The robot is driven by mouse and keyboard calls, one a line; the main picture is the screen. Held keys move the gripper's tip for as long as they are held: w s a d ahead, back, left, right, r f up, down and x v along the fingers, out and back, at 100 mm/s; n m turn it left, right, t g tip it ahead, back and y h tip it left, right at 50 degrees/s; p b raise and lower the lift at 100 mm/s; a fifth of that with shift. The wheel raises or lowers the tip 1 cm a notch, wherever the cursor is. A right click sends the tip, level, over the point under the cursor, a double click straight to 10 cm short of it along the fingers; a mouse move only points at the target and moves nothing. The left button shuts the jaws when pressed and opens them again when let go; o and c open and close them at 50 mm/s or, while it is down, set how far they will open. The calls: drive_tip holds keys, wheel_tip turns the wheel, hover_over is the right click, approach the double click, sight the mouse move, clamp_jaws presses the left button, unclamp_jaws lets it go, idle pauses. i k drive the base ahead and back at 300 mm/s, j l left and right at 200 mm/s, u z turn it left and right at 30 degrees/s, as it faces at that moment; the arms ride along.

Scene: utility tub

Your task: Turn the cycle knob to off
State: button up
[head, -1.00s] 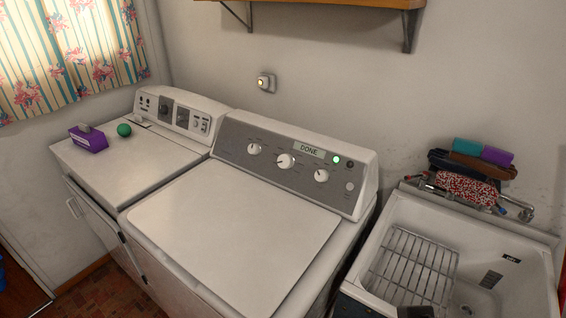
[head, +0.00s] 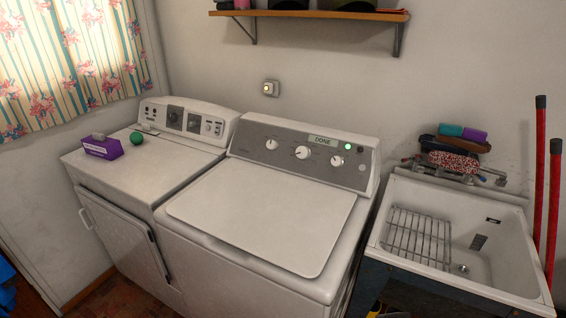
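The washer (head: 258,222) stands in the middle of the head view with its lid closed. Its grey control panel (head: 250,163) carries three white knobs: a left knob (head: 271,144), a larger middle knob (head: 302,152) and a right knob (head: 337,160). The middle one looks like the cycle knob; its exact pointer setting is too small to read. A display (head: 323,139) on the panel reads "DONE", and a green light (head: 348,146) glows beside it. My gripper is not in view.
A dryer (head: 135,170) stands left, with a purple box (head: 102,149) and green ball (head: 136,138) on top. A utility tub (head: 510,270) with a wire rack (head: 418,235) stands right. Red poles (head: 553,210) lean at far right. A shelf (head: 320,15) hangs above.

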sight(303, 152)
drive_tip(key=j, duration=1.8)
drive_tip(key=i+j+z, duration=0.1)
drive_tip(key=i+j, duration=0.8)
drive_tip(key=i, duration=0.35)
